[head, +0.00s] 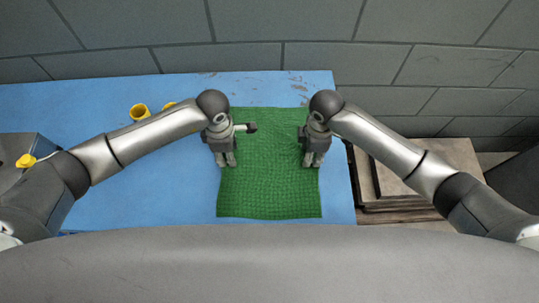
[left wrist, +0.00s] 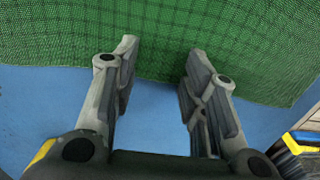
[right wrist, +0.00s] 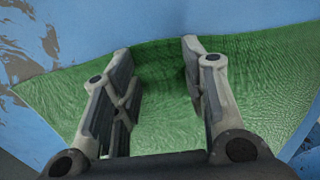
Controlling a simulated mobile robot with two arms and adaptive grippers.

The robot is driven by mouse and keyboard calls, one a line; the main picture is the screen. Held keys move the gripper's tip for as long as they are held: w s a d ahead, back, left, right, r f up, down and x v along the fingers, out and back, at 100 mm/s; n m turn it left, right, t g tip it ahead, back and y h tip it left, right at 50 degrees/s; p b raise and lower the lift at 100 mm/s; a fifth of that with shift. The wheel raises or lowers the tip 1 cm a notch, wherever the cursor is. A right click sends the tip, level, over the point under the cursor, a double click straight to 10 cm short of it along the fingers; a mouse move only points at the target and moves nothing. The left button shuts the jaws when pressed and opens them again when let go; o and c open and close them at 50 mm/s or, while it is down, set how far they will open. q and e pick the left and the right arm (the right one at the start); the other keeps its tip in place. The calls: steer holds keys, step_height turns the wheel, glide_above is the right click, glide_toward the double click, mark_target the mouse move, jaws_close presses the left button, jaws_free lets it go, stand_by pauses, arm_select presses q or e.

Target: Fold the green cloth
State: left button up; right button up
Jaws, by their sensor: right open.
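The green cloth (head: 268,180) lies spread out on the blue table (head: 150,185), roughly rectangular, its long side running away from me. My left gripper (head: 227,163) is at the cloth's left edge. In the left wrist view its fingers (left wrist: 162,52) are apart and empty, their tips at the edge of the cloth (left wrist: 200,30). My right gripper (head: 313,162) is at the cloth's right edge. In the right wrist view its fingers (right wrist: 158,48) are open, with the cloth (right wrist: 165,125) below and between them and a darker, shaded dip near the tips. Whether the tips touch the cloth I cannot tell.
Yellow cup-like things (head: 139,111) stand at the back left of the table. A grey box (head: 28,148) with a yellow part is at the far left. Brown wooden boards (head: 385,185) lie right of the table. A grey block wall (head: 250,55) is behind.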

arm_select(q)
steer(key=shift+f, duration=0.1)
jaws_close()
arm_select(e)
steer(key=shift+f, duration=0.1)
jaws_close()
steer(key=shift+s, duration=0.1)
